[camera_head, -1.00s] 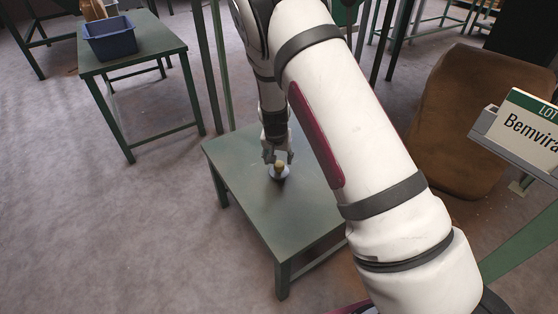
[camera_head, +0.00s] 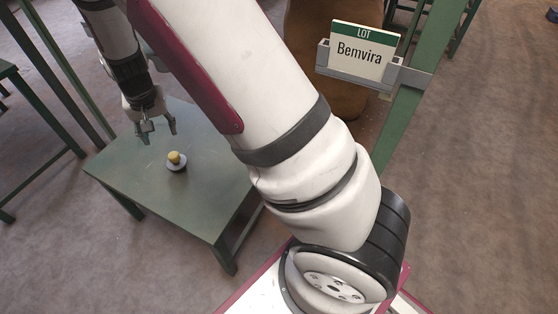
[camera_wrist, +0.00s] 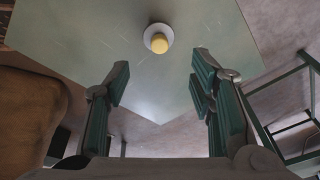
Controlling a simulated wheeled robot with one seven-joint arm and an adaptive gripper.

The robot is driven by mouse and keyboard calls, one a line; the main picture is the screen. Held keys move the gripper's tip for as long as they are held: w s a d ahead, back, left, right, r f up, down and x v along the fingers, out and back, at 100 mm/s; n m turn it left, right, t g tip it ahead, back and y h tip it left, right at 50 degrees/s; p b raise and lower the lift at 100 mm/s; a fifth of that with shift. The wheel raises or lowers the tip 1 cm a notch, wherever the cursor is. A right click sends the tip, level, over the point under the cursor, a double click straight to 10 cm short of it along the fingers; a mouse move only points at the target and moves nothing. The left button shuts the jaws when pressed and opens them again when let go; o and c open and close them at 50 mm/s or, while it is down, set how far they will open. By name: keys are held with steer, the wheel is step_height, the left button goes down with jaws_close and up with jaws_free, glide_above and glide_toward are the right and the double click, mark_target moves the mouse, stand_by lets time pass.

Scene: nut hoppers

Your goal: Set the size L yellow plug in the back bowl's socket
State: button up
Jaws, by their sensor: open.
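My gripper (camera_head: 158,134) is open and empty, above the table and a little behind and left of the plug. In the wrist view my gripper's fingers (camera_wrist: 160,88) are spread wide, with the plug beyond their tips and nothing between them. No bowl with a socket can be made out in the current views.
The green table (camera_head: 130,185) is otherwise bare. A lot sign (camera_head: 362,52) reading "Bemvira" hangs in a grey holder on a green post (camera_head: 415,110) at the right. A brown rounded object (camera_head: 310,60) stands behind. Another green table's edge (camera_head: 8,68) shows at the left.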

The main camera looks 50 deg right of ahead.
steer(key=s+r+n+g+y, duration=0.1)
steer(key=s+r+n+y, duration=0.15)
steer(key=s+r, duration=1.65)
steer(key=s+d+r+n+h, duration=0.1)
steer(key=s, duration=1.1)
steer(key=s+d+r+n+g+h, duration=0.1)
steer(key=s, duration=1)
steer(key=shift+s+d, duration=0.25)
steer(key=shift+s, duration=0.1)
steer(key=shift+n, duration=0.25)
